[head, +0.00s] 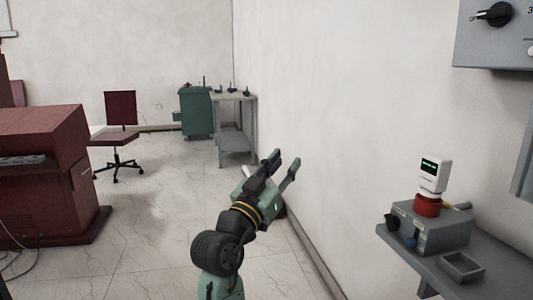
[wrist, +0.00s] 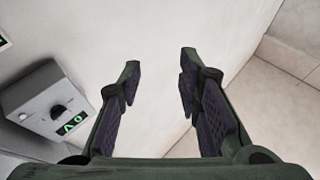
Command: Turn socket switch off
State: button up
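A grey wall box (head: 500,45) is at the upper right of the head view, cut off by the frame edge. It carries a black rotary switch knob (head: 495,14) with a partly legible "OFF" mark at its left. In the wrist view, a grey box (wrist: 35,90) at the left has a dark knob (wrist: 57,110) and a green-marked panel (wrist: 72,124). I cannot tell whether it is the same box. My gripper (head: 286,158) is open and empty, in front of the wall, well left of the wall box. Its spread fingers also show in the wrist view (wrist: 160,65).
A grey shelf (head: 500,278) at the lower right holds a grey device (head: 430,229) with a red and white unit (head: 432,180). A red desk (head: 45,175) and a chair (head: 118,137) stand at left. A grey table (head: 234,130) stands behind. The floor between is clear.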

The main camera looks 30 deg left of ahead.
jog(key=s+a+r+n+t+y, duration=0.1)
jog(key=y, duration=0.1)
jog(key=s+a+r+n+y, duration=0.1)
jog(key=s+a+r+y, duration=0.1)
jog(key=shift+s+a+r+t, duration=0.2)
jog(key=shift+a+t, duration=0.1)
jog(key=shift+t, duration=0.1)
